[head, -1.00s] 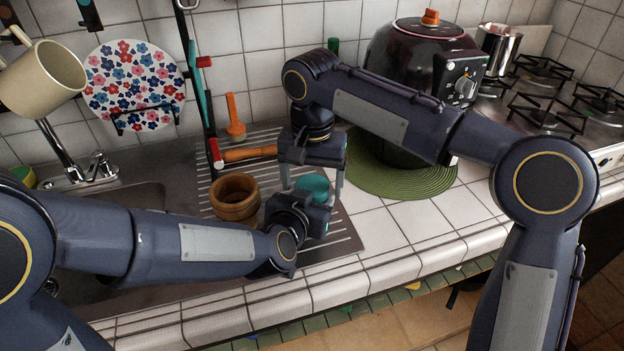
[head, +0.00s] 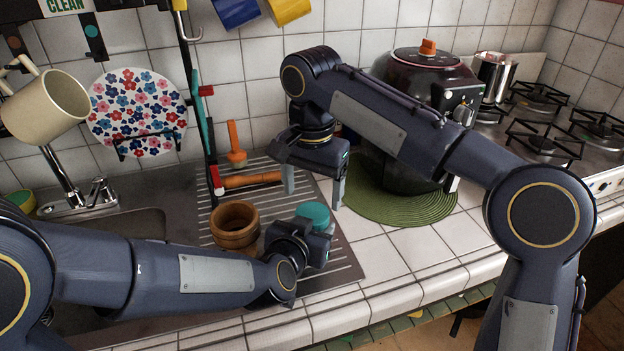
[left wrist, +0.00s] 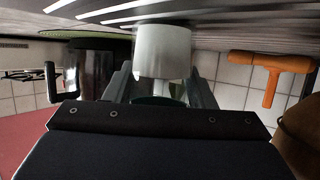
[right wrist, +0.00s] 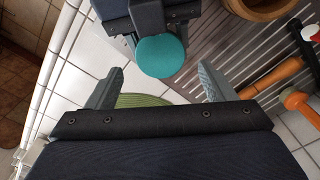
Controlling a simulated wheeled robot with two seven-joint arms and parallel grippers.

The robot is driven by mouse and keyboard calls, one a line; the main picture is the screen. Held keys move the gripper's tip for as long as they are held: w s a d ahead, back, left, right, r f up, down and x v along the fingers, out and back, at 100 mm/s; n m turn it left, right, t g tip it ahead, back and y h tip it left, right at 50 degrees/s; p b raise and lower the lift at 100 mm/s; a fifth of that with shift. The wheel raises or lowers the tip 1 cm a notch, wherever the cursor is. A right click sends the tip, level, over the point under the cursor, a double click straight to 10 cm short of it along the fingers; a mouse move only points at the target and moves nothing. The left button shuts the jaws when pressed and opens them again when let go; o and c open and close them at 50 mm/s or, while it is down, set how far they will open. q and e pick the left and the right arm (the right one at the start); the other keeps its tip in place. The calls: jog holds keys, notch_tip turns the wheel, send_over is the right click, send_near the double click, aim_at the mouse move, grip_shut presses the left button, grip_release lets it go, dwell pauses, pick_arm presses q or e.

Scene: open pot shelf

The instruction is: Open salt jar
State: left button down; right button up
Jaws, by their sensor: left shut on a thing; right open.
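The salt jar has a white body (left wrist: 162,50) and a round teal lid (head: 313,212). The lid also shows from above in the right wrist view (right wrist: 161,55). It sits on top of the jar; I cannot tell whether it is loose. My left gripper (head: 310,243) is shut on the jar body from the near side, with a finger on each side in the left wrist view (left wrist: 162,78). My right gripper (head: 313,199) is open and empty, pointing down above and slightly behind the lid, its fingers apart from it. The left gripper hides the jar body in the head view.
A wooden mortar (head: 234,224) stands just left of the jar on the ridged drainboard (head: 335,262). A dark cooker (head: 408,170) on a green mat (head: 425,207) stands right. White tiles at front right are clear.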

aim_at(312, 213)
jog(key=shift+f, duration=2.55)
jog(key=c, duration=1)
jog(key=n, duration=0.3)
jog(key=shift+r, duration=0.1)
jog(key=o, duration=1.1)
